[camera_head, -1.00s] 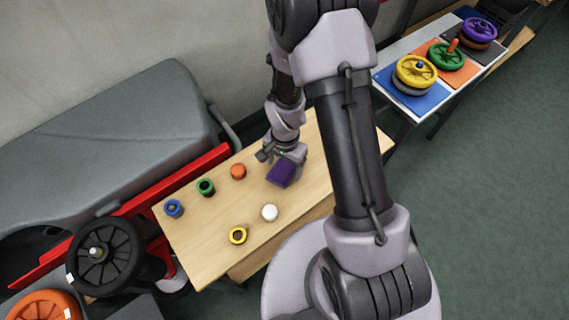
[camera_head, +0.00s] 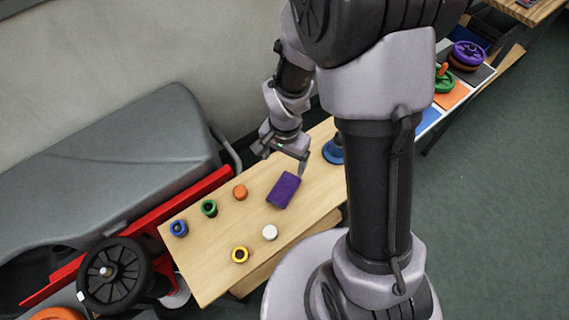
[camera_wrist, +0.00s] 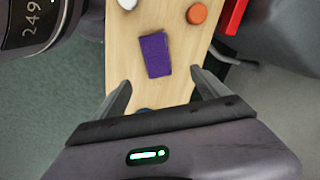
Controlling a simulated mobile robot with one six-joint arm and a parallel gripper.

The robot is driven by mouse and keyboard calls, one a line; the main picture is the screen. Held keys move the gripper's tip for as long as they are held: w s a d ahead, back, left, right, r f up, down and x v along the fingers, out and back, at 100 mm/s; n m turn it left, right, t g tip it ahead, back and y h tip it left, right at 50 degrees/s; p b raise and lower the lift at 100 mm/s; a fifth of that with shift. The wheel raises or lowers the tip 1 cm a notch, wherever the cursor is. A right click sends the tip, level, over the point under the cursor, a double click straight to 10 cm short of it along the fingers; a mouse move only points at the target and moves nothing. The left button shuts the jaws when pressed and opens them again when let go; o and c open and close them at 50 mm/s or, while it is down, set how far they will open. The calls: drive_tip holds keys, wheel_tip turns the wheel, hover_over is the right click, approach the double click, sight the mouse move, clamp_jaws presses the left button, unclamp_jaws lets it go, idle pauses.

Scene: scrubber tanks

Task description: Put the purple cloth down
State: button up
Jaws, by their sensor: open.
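The purple cloth (camera_head: 283,190), a folded flat rectangle, lies on the wooden bench top (camera_head: 222,262). The cloth also shows in the wrist view (camera_wrist: 156,55), lying flat with clear wood around it. My gripper (camera_head: 284,166) is open and empty, above and behind the cloth in the head view. In the wrist view my gripper's fingers (camera_wrist: 160,88) stand wide apart, with the cloth beyond their tips and not touched by them.
On the bench stand an orange cap (camera_head: 240,192), a green ring (camera_head: 209,208), a blue ring (camera_head: 178,228), a yellow ring (camera_head: 240,254) and a white cap (camera_head: 270,232). A blue object (camera_head: 334,151) stands at the bench's far end. A black wheel (camera_head: 113,272) is at the left.

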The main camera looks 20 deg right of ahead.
wheel_tip(320, 180, up, 13)
drive_tip(key=s+a+n+t, duration=0.1)
drive_tip(key=s+n+t, duration=0.1)
drive_tip(key=s+a+r+n+t+y, duration=0.1)
drive_tip(key=s+a+r+n+t, duration=0.1)
drive_tip(key=s+r, duration=0.9)
drive_tip(key=shift+a+r+n+t+y, duration=0.3)
drive_tip(key=shift+a+n+t+y, duration=0.1)
drive_tip(key=shift+n+t, duration=0.25)
wheel_tip(320, 180, down, 3)
drive_tip(key=b, duration=0.2)
drive_tip(key=shift+r+b, duration=0.2)
drive_tip(key=shift+b, duration=0.15)
drive_tip(key=shift+o, duration=0.4)
